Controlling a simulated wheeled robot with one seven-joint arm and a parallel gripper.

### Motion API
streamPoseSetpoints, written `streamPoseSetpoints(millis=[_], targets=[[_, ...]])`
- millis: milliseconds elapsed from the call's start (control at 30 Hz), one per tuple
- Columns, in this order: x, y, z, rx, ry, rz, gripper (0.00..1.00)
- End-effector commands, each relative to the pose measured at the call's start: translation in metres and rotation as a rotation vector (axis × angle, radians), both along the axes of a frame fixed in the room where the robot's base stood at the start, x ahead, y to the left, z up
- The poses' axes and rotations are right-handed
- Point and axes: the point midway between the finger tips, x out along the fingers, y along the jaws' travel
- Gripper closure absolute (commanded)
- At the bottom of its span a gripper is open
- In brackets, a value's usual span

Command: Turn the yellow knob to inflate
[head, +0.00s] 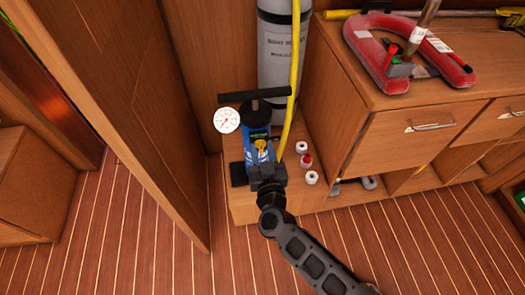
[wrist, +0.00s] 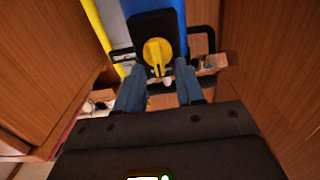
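The yellow knob (wrist: 157,55) is on a black plate on the front of a blue pump (wrist: 163,10) in the wrist view. In the head view the knob (head: 260,146) shows small, just above my gripper (head: 265,165). In the wrist view my gripper (wrist: 161,92) has its two fingers apart, one on each side below the knob, with nothing held between them. The knob's narrow pointer end points down towards the gap. I cannot tell whether the fingers touch it. The pump (head: 257,132) stands upright on a low wooden ledge, with a black T-handle (head: 254,95) and a white round gauge (head: 227,120).
A yellow hose (head: 293,75) rises beside the pump, in front of a grey cylinder (head: 275,50). A wooden panel (head: 150,110) stands close on the left. A cabinet with a red horseshoe buoy (head: 375,45) is on the right.

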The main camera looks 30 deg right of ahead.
Motion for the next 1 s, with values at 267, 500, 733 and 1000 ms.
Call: streamPoseSetpoints(millis=[267,500,733,1000], targets=[[-0.0004,0.0,0.0,0.0,0.0,0.0,0.81],[-0.0005,0.0001,0.0,0.0,0.0,0.0,1.0],[-0.0006,0.0001,0.0,0.001,0.0,0.0,1.0],[-0.0009,-0.0006,-0.0002,0.051,-0.017,0.0,1.0]])
